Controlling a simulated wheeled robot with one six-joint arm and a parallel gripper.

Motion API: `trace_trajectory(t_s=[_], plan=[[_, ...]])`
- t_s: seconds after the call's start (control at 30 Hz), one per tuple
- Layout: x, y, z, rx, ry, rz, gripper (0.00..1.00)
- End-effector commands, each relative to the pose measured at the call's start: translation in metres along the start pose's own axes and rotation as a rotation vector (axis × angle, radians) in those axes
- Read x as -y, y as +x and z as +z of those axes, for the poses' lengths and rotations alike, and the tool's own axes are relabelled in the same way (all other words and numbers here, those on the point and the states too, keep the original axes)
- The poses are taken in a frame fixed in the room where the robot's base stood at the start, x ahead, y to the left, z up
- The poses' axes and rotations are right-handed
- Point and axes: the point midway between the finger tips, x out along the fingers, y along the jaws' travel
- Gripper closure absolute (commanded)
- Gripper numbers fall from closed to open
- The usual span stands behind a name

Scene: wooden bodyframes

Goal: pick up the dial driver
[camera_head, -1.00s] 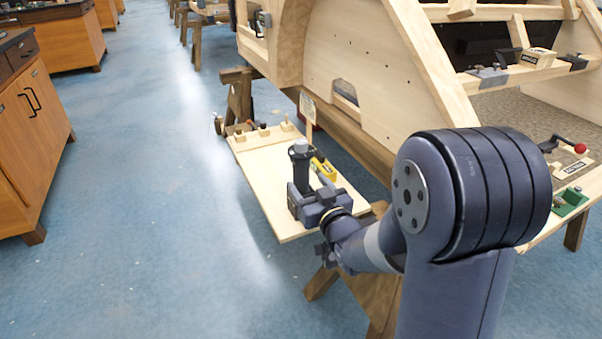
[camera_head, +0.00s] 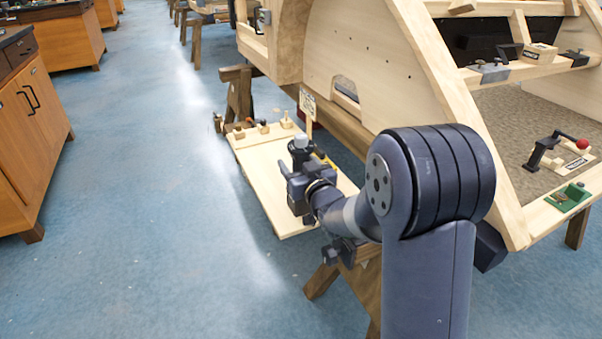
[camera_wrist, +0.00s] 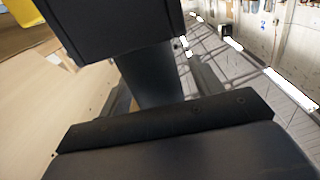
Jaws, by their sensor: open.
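What looks like the dial driver (camera_head: 300,146), a dark upright cylinder with a grey top, stands over the pale wooden board (camera_head: 258,175) in the head view. My gripper (camera_head: 296,178) is open at the cylinder's lower part, with its jaws level above the board. The lower part of the cylinder is hidden by the gripper, so I cannot tell whether the jaws touch it. In the wrist view, a large black block (camera_wrist: 110,25) and a dark column fill the middle, very close. I cannot tell which parts there belong to the driver.
A yellow thing (camera_wrist: 22,32) lies beside the gripper, mostly hidden in the head view. Small wooden pegs (camera_head: 263,127) and a sign (camera_head: 307,103) stand at the board's far edge. The large wooden bodyframe (camera_head: 370,75) rises on the right. Blue floor is clear on the left.

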Motion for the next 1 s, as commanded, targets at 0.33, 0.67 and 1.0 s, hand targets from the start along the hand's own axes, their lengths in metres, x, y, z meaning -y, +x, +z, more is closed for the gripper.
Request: trace_trajectory(t_s=[0.33, 0.67, 1.0], plan=[[0.0, -0.0003, -0.0001, 0.0, 0.0, 0.0, 0.63], [0.0, -0.0004, -0.0001, 0.0, 0.0, 0.0, 0.9], [-0.0001, 0.0, -0.0092, -0.007, -0.001, 0.0, 0.93]])
